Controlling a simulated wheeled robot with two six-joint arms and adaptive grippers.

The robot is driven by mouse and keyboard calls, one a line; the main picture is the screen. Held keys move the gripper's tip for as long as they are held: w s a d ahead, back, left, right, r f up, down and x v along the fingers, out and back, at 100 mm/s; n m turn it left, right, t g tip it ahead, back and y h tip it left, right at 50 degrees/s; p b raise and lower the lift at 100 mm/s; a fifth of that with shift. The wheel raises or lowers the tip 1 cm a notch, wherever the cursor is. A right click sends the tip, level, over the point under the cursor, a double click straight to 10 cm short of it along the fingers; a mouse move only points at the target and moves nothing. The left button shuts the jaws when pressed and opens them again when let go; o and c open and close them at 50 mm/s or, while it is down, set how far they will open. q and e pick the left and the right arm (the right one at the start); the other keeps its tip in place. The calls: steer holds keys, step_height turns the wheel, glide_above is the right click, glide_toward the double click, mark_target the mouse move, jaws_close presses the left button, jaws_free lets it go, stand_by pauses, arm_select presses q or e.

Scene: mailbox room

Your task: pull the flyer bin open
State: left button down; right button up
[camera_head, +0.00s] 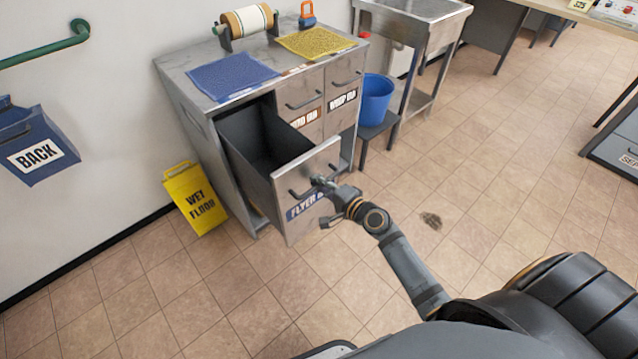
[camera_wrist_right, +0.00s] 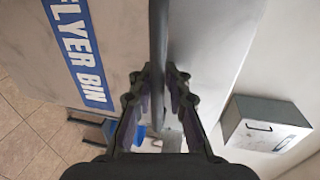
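The flyer bin (camera_head: 292,228) is a grey drawer with a blue label at the left of the metal cabinet. It stands well out from the cabinet, and its empty-looking dark inside shows from above. Its front also shows in the right wrist view (camera_wrist_right: 115,30). My right gripper (camera_head: 324,183) is at the bin's front, at the dark bar handle (camera_head: 297,194). In the right wrist view the handle (camera_wrist_right: 158,35) runs between the fingertips of the gripper (camera_wrist_right: 160,75), which are closed on it. My left gripper is not in view.
The cabinet (camera_head: 173,77) has two more labelled bins, both shut. A yellow wet-floor sign (camera_head: 195,199) stands left of the open bin. A blue bucket (camera_head: 376,98) sits on a stool to the right. The tiled floor in front is mostly clear.

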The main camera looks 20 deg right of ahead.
steer(key=shift+o, duration=1.4)
steer(key=shift+s, duration=0.15)
steer(key=v, duration=0.7)
steer(key=shift+s, duration=0.15)
